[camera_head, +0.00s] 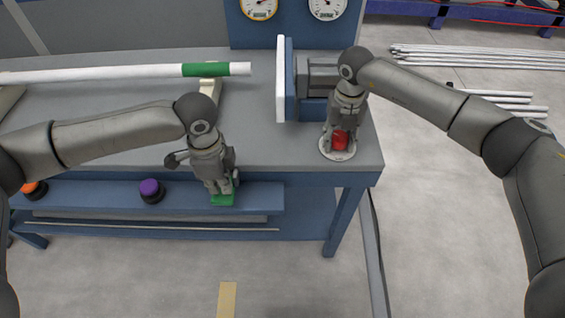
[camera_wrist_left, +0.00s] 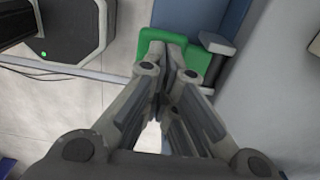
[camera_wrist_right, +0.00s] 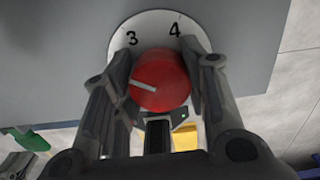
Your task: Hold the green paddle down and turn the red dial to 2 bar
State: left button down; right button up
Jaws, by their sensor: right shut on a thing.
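The green paddle (camera_head: 222,199) is at the table's front edge, below my left gripper (camera_head: 221,190). In the left wrist view the left fingertips are close together and over the green paddle (camera_wrist_left: 205,58), seemingly touching its top. My right gripper (camera_head: 341,135) points down, with its fingers on both sides of the red dial (camera_head: 340,141). In the right wrist view the red dial (camera_wrist_right: 160,80) sits on a white scale plate (camera_wrist_right: 152,22) showing 3 and 4. Its white pointer line points left, below the 3. The right gripper's left finger hides the scale there.
Two gauges (camera_head: 259,8) (camera_head: 326,9) are on the blue panel at the back. A white pipe with a green band (camera_head: 205,70) lies on the left of the table. A purple button (camera_head: 151,188) and an orange button (camera_head: 35,187) are along the front ledge. Pipes (camera_head: 470,55) lie on the floor at right.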

aim_at(222, 195)
pick_arm(q)
jog(key=shift+f, duration=2.05)
jog(key=shift+s, duration=0.1)
jog(key=shift+f, duration=0.1)
pick_arm(e)
jog(key=shift+n, duration=1.8)
pick_arm(q)
jog(key=shift+s, duration=0.1)
pick_arm(e)
jog(key=n, duration=0.2)
jog(key=shift+n, duration=0.4)
pick_arm(q)
jog(key=shift+w+r, duration=0.2)
jog(key=shift+r, duration=2)
pick_arm(e)
jog(key=o, duration=1)
jog(key=shift+c, duration=0.2)
